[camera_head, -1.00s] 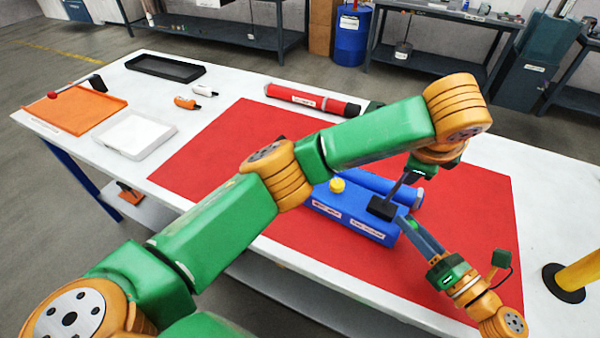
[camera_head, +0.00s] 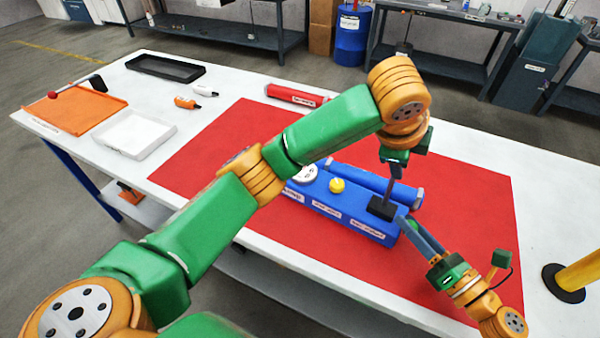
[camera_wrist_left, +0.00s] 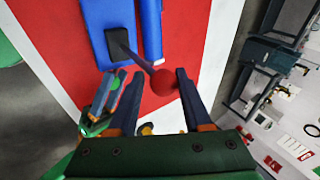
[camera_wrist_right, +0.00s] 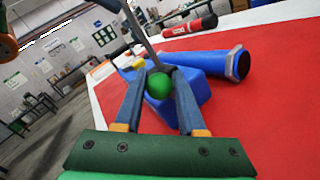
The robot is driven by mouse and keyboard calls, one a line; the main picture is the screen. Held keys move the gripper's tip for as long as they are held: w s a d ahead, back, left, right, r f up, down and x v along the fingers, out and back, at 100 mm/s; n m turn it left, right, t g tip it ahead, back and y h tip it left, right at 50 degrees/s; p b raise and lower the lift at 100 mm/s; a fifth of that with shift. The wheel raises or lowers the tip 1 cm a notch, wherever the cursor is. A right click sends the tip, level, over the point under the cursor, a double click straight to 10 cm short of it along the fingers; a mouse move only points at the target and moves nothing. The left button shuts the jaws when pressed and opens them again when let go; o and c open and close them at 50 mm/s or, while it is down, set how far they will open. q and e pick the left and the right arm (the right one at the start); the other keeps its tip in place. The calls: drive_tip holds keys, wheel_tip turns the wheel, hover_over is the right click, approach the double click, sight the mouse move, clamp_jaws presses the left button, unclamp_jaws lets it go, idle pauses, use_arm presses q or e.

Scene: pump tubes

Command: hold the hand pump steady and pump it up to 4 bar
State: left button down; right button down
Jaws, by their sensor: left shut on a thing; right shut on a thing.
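The blue hand pump (camera_head: 335,215) lies on the red mat, with a blue cylinder (camera_head: 375,183) along its far side, a yellow knob (camera_head: 337,185) and a white gauge (camera_head: 305,174) too small to read. Its lever (camera_wrist_left: 138,57) rises from a black socket (camera_head: 381,207) and ends in a red ball (camera_wrist_left: 163,83). My left gripper (camera_head: 394,160) is shut on the red ball, above the pump. My right gripper (camera_head: 408,222) is shut on a green ball (camera_wrist_right: 159,86) at the pump's right end. The lever leans slightly right in the head view.
The red mat (camera_head: 215,150) covers much of the white table. A red cylinder (camera_head: 292,95) lies at the back. An orange tray (camera_head: 75,112), white tray (camera_head: 135,135) and black tray (camera_head: 165,68) stand at left. A yellow post (camera_head: 580,275) is at right.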

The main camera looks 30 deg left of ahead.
use_arm(q)
drive_tip(key=shift+a+f+h, duration=0.1)
drive_tip(key=shift+a+h, duration=0.3)
drive_tip(key=shift+a, duration=0.3)
use_arm(e)
drive_tip(key=shift+f, duration=0.35)
use_arm(q)
drive_tip(key=shift+a+f+n+h, duration=0.1)
drive_tip(key=shift+a+n+h, duration=0.2)
drive_tip(key=shift+a, duration=0.1)
drive_tip(key=shift+f, duration=0.25)
use_arm(e)
drive_tip(key=shift+s, duration=0.1)
